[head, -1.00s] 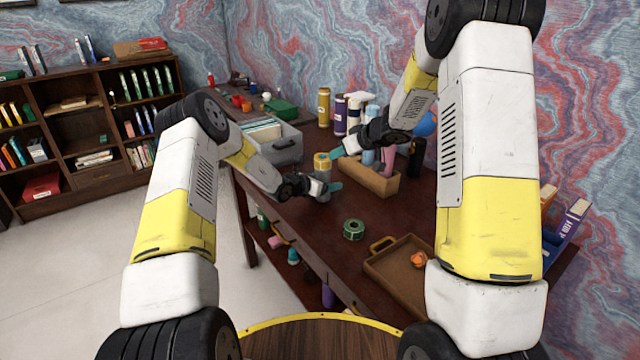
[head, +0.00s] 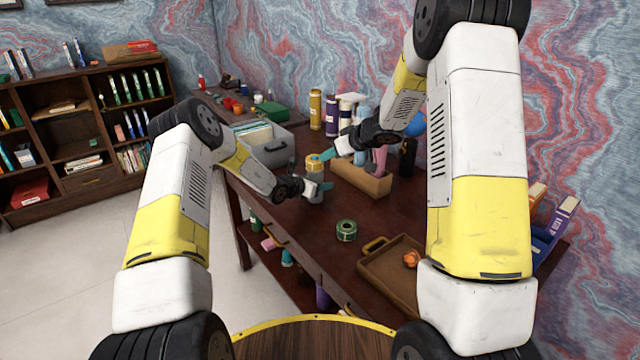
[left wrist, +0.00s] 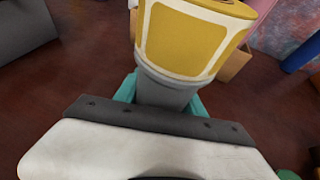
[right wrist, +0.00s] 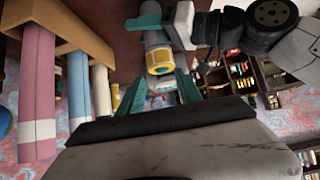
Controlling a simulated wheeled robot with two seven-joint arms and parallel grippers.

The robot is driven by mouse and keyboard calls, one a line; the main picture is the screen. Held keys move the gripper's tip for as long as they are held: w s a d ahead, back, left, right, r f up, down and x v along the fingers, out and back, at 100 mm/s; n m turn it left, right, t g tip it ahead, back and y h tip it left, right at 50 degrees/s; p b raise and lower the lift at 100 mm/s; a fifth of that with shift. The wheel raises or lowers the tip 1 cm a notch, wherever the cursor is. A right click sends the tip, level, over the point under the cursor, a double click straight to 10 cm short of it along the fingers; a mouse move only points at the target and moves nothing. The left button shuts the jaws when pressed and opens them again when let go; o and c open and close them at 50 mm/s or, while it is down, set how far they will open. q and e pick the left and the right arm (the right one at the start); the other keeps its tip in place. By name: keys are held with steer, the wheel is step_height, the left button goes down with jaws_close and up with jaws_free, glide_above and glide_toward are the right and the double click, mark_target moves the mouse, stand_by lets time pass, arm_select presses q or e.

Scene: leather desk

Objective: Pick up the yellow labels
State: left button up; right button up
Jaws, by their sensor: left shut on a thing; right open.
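The yellow labels (head: 314,163) are a squat yellow roll with a pale border on a grey core, near the left edge of the dark desk. My left gripper (head: 322,188) is shut on the grey part below the yellow band, as the left wrist view shows, with the labels (left wrist: 190,40) upright above its teal fingers. My right gripper (head: 328,154) is open and empty just behind and above the roll. In the right wrist view the labels (right wrist: 158,58) lie just beyond its open fingers (right wrist: 158,90). Whether the roll touches the desk is unclear.
A wooden box (head: 360,180) with rolled tubes stands right of the labels, close to both grippers. A grey file bin (head: 262,145) is behind left. A green tape roll (head: 346,230) and a brown tray (head: 395,270) lie nearer. Bottles (head: 332,115) stand at the back.

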steer(key=o, duration=0.3)
steer(key=shift+w+r, duration=0.1)
steer(key=shift+w, duration=0.2)
steer(key=o, duration=0.3)
steer(key=w+r+m+h, duration=0.1)
steer(key=w+h, duration=0.1)
steer(key=w, duration=0.1)
steer(key=w+d+r+m+t+h, duration=0.1)
steer(key=w+r+m+h, duration=0.2)
steer(key=w+m, duration=0.1)
steer(key=w, duration=0.1)
steer(key=shift+w+d+r+h, duration=0.15)
steer(key=shift+w+r+h, duration=0.15)
steer(key=shift+h, duration=0.1)
steer(key=m+g+h, duration=0.1)
steer(key=m+g, duration=0.4)
glide_toward(315, 157)
steer(key=x, duration=0.5)
steer(key=shift+w+f, duration=0.1)
steer(key=shift+f, duration=0.1)
steer(key=shift+x, duration=2.75)
